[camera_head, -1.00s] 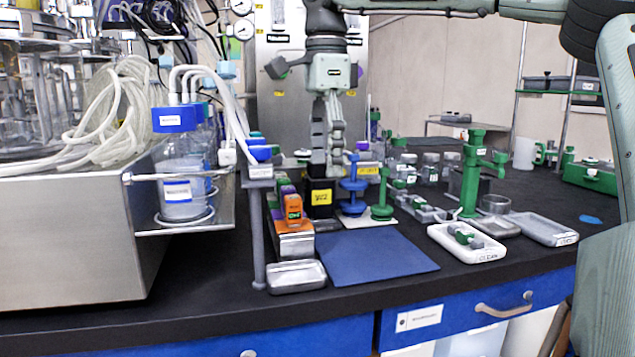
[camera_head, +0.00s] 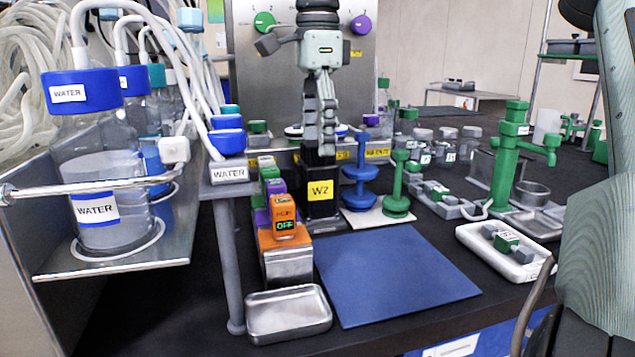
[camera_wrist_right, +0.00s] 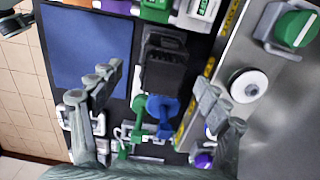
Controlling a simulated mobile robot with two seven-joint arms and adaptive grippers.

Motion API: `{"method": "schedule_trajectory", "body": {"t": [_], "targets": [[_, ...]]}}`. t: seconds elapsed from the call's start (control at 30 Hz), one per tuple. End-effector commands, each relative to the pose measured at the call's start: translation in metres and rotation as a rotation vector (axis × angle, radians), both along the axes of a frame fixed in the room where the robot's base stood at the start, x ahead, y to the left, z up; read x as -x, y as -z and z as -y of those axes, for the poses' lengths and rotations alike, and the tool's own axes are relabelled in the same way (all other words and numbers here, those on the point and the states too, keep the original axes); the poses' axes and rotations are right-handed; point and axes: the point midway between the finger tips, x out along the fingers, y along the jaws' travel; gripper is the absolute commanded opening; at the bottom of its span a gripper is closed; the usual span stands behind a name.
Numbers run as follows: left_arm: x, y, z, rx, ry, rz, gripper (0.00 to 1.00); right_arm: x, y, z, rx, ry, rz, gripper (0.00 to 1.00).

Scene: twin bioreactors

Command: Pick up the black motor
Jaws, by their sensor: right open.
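The black motor (camera_head: 320,207) stands upright on the bench behind the blue mat, with a yellow W2 label on its front. In the right wrist view, the black motor (camera_wrist_right: 165,65) shows from above. My right gripper (camera_head: 319,152) points straight down over it, fingertips at about its top. In its wrist view the right gripper (camera_wrist_right: 158,88) is open, with its fingers spread on either side of the motor's lower end. Whether any finger touches the motor cannot be told. My left gripper is out of view.
A blue stand (camera_head: 362,185) and a green stand (camera_head: 397,190) are close right of the motor. Orange-fronted modules (camera_head: 283,222) are close left. A metal panel (camera_head: 240,70) rises behind. The blue mat (camera_head: 390,275) is bare; a metal tray (camera_head: 288,315) lies in front.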

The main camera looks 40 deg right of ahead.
Motion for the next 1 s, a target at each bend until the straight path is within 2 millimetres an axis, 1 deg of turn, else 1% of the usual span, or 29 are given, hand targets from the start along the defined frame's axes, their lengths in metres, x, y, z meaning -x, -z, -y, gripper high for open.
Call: {"method": "schedule_trajectory", "body": {"t": [0.03, 0.33, 0.4, 0.57, 0.6, 1.0], "targets": [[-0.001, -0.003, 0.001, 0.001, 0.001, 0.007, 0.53, 0.0, 0.004, 0.001, 0.0, 0.0, -0.001, 0.76], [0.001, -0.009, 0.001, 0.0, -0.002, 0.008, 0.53, -0.002, 0.046, 0.003, -0.002, 0.0, -0.001, 0.76], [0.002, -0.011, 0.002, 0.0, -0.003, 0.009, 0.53, -0.002, 0.049, 0.003, -0.001, 0.0, 0.0, 0.76], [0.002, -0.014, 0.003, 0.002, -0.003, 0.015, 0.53, -0.002, 0.049, 0.003, 0.0, 0.0, 0.001, 0.76], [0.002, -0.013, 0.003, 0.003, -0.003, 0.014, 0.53, -0.002, 0.049, 0.003, 0.0, 0.0, 0.001, 0.75], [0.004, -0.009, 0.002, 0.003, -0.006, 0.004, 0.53, -0.002, 0.049, 0.003, 0.0, 0.001, 0.0, 0.25]]}}
